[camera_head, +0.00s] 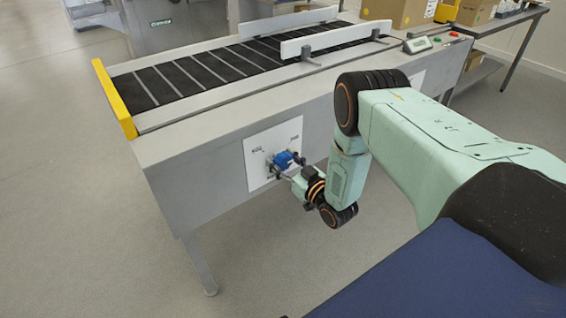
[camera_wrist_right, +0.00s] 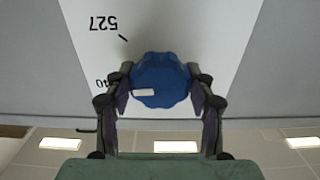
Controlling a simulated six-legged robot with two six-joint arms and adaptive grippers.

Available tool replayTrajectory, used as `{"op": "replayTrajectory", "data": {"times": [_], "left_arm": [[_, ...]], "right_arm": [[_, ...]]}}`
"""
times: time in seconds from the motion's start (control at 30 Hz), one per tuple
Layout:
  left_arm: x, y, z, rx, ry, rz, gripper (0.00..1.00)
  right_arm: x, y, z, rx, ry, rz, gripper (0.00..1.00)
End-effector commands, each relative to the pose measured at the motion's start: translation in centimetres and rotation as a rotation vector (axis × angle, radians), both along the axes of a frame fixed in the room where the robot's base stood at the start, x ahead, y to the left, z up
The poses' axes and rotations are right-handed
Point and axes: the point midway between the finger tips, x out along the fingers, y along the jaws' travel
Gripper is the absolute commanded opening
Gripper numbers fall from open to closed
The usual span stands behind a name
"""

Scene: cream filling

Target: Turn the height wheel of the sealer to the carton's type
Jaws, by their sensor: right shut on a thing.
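The sealer (camera_head: 180,137) is a long grey machine with a black slatted belt and a yellow end plate. Its blue height wheel (camera_head: 284,159) sits on a white dial plate (camera_head: 258,150) on the side panel. In the right wrist view the wheel (camera_wrist_right: 162,80) is a scalloped blue knob with a pale mark at its lower left. The label "527" and a tick show on the dial (camera_wrist_right: 135,20), upside down; another label is partly hidden behind a finger. My right gripper (camera_wrist_right: 160,102) is shut on the wheel, one finger on each side. My left gripper is not in view.
Cardboard cartons (camera_head: 398,12) stand at the back right of the sealer. A small display box (camera_head: 417,45) and buttons are on its right edge. Two white guide rails (camera_head: 322,39) stand over the belt. The floor before the sealer is clear.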

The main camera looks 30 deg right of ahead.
Motion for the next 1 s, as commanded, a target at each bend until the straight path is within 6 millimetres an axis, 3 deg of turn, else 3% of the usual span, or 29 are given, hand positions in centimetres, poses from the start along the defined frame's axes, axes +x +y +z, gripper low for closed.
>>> {"op": "replayTrajectory", "data": {"times": [0.6, 1.0], "left_arm": [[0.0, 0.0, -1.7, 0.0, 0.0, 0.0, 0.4], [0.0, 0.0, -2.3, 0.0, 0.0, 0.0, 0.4]], "right_arm": [[0.0, -0.1, -0.2, 0.549, 0.044, 0.0, 0.23], [0.0, -0.1, -0.1, 0.741, 0.059, -0.001, 0.23]]}}
